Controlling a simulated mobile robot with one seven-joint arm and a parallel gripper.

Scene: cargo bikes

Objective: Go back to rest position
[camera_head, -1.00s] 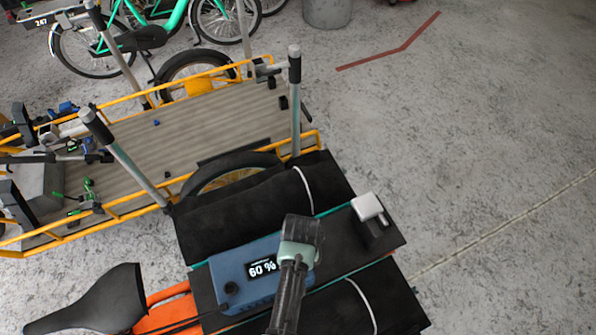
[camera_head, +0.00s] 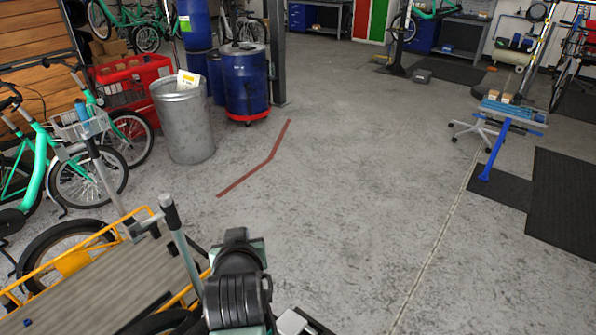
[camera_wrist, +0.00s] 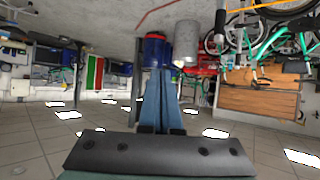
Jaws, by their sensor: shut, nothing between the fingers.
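My gripper (camera_wrist: 160,78) shows in the wrist view as two blue-grey fingers pressed together, shut and empty. It is raised clear of any object, and the wrist view of the workshop is upside down, with lamps and ceiling at the bottom. In the head view my dark arm is folded up at the bottom middle, and the gripper's fingers cannot be made out there. The cargo bike's orange-railed bed (camera_head: 110,298) lies left of my arm, with an upright grey post (camera_head: 182,245) close beside it.
A metal bin (camera_head: 183,125), blue barrels (camera_head: 247,85) and green bikes (camera_head: 85,165) stand at the left. A blue work stand (camera_head: 505,115) and dark mats (camera_head: 565,205) are at the right. The concrete floor in the middle is open.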

